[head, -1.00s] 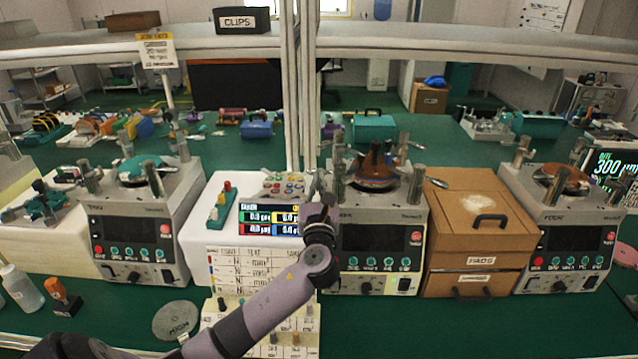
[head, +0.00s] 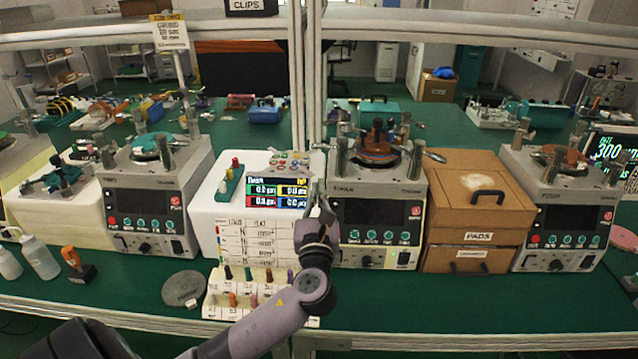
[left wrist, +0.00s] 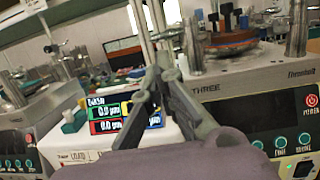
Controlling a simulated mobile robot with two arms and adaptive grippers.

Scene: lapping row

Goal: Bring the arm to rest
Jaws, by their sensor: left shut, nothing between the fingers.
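My left arm reaches up from the bottom of the head view. Its gripper (head: 318,190) is upright between the white readout box (head: 208,210) and the middle lapping machine (head: 378,187). The fingers also show in the left wrist view (left wrist: 163,65); they are shut with nothing between them. There they stand in front of the lit readout (left wrist: 105,117) and left of the machine marked THREE (left wrist: 225,80). A gap to these things is hard to judge. My right gripper is not in view.
Another lapping machine (head: 155,200) stands at left and one at right (head: 562,210). Brown drawer boxes (head: 475,200) sit right of the middle machine. A rack of coloured pegs (head: 215,303) and a grey disc (head: 184,289) lie near the front edge.

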